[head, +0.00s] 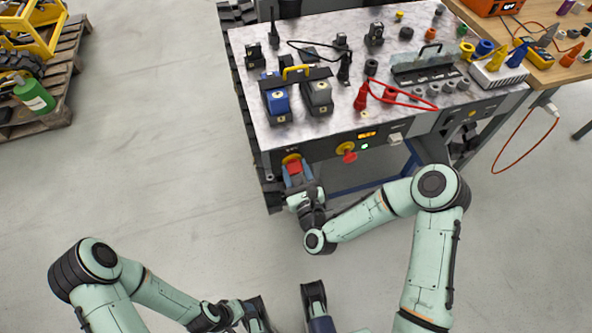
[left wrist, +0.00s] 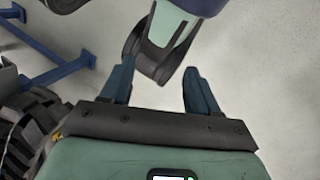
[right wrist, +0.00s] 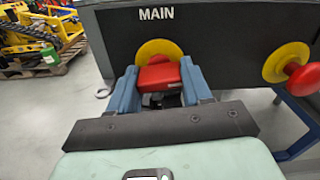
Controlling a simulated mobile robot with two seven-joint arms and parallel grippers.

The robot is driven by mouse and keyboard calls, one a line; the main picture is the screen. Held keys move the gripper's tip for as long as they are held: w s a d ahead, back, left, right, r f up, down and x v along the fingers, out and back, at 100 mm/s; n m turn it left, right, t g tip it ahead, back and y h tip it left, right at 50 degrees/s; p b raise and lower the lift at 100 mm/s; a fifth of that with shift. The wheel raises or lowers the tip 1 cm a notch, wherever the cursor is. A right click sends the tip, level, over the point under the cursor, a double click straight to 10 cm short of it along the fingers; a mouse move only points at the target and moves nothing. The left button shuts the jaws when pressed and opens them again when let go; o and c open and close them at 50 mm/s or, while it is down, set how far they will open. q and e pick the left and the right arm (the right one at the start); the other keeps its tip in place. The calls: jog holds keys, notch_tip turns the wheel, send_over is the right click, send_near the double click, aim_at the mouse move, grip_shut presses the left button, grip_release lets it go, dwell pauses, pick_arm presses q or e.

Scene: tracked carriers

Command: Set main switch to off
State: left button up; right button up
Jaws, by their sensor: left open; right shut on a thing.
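The main switch is a red handle (right wrist: 158,76) on a yellow disc (right wrist: 158,48), under the word MAIN on the dark front panel (right wrist: 210,25) in the right wrist view. In the head view the red handle (head: 294,167) is at the left of the carrier's front. My right gripper (right wrist: 159,70) is shut on the red handle, one blue finger on each side. The fingers hide part of the handle, and its exact setting is hard to tell. My left gripper (left wrist: 157,80) is open and empty over the floor, well away from the panel.
A second red knob (head: 350,157) on a yellow disc is right of the main switch, near a lit green lamp (head: 365,146) and an orange display (head: 367,135). Modules and cables crowd the carrier top (head: 300,132). My right arm's link is ahead of the left gripper. The floor (head: 150,170) at left is clear.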

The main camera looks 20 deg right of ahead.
jog(key=n, duration=0.4)
jog(key=n+b, duration=0.1)
jog(key=n, duration=0.3)
jog(key=shift+n, duration=0.4)
jog(key=n, duration=0.3)
jog(key=shift+n+b, duration=0.3)
jog(key=shift+b, duration=0.1)
pick_arm(q)
jog(key=shift+t+y, duration=0.3)
jog(key=shift+t, duration=0.4)
jog(key=shift+w+a+f+b, duration=0.15)
jog(key=shift+w+a+f, duration=0.2)
jog(key=shift+w+f, duration=0.3)
jog(key=shift+w+a+f+b, duration=0.15)
jog(key=shift+w+a+f, duration=0.25)
jog(key=shift+w, duration=0.4)
jog(key=shift+w+a+f+b, duration=0.15)
jog(key=shift+w+a+f, duration=0.15)
jog(key=shift+w+f, duration=0.35)
pick_arm(e)
jog(key=shift+n, duration=1.9)
pick_arm(q)
jog(key=shift+w, duration=0.1)
pick_arm(e)
jog(key=shift+d, duration=0.1)
jog(key=o, duration=1.1)
jog(key=shift+c, duration=0.2)
